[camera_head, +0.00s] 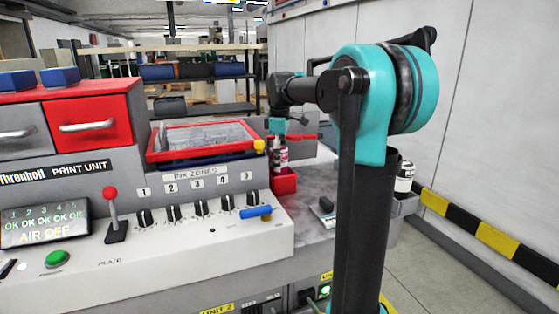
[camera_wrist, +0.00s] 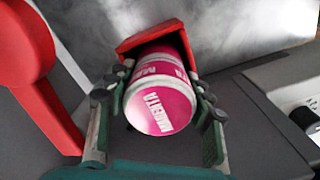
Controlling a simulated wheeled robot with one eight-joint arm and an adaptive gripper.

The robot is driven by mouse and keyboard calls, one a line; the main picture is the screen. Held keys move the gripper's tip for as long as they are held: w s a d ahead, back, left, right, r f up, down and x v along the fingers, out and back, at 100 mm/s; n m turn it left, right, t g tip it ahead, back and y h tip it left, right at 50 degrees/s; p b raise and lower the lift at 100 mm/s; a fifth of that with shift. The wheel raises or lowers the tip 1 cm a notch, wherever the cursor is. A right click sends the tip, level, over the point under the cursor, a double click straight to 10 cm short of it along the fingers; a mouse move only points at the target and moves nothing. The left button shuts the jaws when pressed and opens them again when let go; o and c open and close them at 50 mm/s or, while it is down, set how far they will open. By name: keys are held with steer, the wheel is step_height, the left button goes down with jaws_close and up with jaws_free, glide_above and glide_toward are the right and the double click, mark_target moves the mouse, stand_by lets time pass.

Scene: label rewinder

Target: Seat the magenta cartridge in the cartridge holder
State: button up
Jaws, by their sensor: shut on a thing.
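The magenta cartridge (camera_head: 280,158) is a white and magenta cylinder, close to upright in the head view. In the wrist view the cartridge (camera_wrist: 164,106) shows its round magenta end and lettering between my fingers. My gripper (camera_head: 278,135) is shut on it from above; in the wrist view my gripper (camera_wrist: 158,90) has a finger on each side. The red cartridge holder (camera_head: 285,184) is directly below the cartridge. In the wrist view the holder's rim (camera_wrist: 150,38) shows beyond the cartridge's far end. I cannot tell whether the lower end is inside the holder.
A red-framed tray (camera_head: 205,140) and a red lever part (camera_wrist: 25,45) are close on the left. The console with knobs (camera_head: 200,208) and a blue handle (camera_head: 257,212) lies in front. A white bottle (camera_head: 404,177) stands to the right.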

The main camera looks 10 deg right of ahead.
steer(key=shift+f, duration=0.2)
steer(key=o, duration=1.6)
